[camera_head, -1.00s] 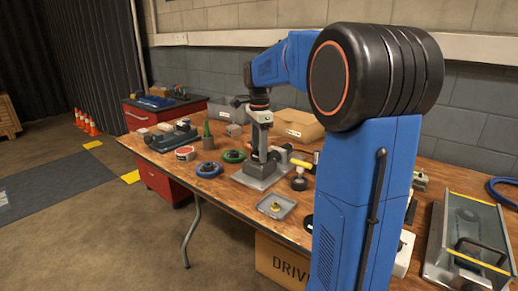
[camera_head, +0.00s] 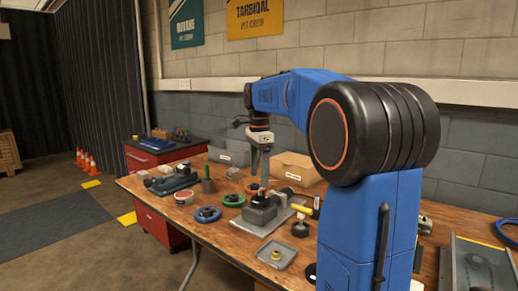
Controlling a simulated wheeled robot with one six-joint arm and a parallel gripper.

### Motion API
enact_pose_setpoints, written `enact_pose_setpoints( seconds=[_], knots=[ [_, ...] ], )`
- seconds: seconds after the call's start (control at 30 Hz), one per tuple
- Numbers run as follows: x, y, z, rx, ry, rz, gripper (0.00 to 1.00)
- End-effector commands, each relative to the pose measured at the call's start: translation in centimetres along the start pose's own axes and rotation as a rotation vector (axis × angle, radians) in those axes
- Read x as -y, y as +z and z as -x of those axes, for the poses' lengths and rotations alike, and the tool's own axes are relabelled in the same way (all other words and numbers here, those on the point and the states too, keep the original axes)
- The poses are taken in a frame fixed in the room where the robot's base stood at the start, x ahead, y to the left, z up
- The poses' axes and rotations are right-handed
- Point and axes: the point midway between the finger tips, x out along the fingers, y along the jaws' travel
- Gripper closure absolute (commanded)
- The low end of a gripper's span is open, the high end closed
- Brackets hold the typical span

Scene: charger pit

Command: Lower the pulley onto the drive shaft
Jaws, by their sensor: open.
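My gripper (camera_head: 260,168) points down above and just behind a grey block fixture (camera_head: 262,211) on a flat metal plate; its jaws are open and I see nothing held between them. The drive shaft is not clear at this size; the fingers partly cover the area around the block's top. A ring-shaped blue part (camera_head: 207,214) and a similar green part (camera_head: 233,200) lie on the table left of the fixture. They may be pulleys, but I cannot tell which one the task means.
A shallow grey tray (camera_head: 289,246) with a small brass-coloured piece stands in front of the fixture. A cardboard box (camera_head: 297,166) and a grey bin (camera_head: 229,152) stand behind. A red-and-white tin (camera_head: 184,197) is at left.

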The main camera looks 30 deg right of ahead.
Motion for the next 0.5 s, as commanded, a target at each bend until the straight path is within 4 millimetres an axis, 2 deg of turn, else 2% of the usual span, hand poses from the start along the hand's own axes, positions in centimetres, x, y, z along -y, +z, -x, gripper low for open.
enact_pose_setpoints(
  seconds=[0.1, 0.3, 0.5],
  knots=[
    [0.1, 0.0, 2.5, 0.0, -0.003, 0.0, 0.3],
    [0.1, 0.0, 6.2, 0.0, -0.002, 0.0, 0.3],
    [0.0, 0.0, 8.5, 0.0, 0.0, 0.0, 0.3]
  ],
)
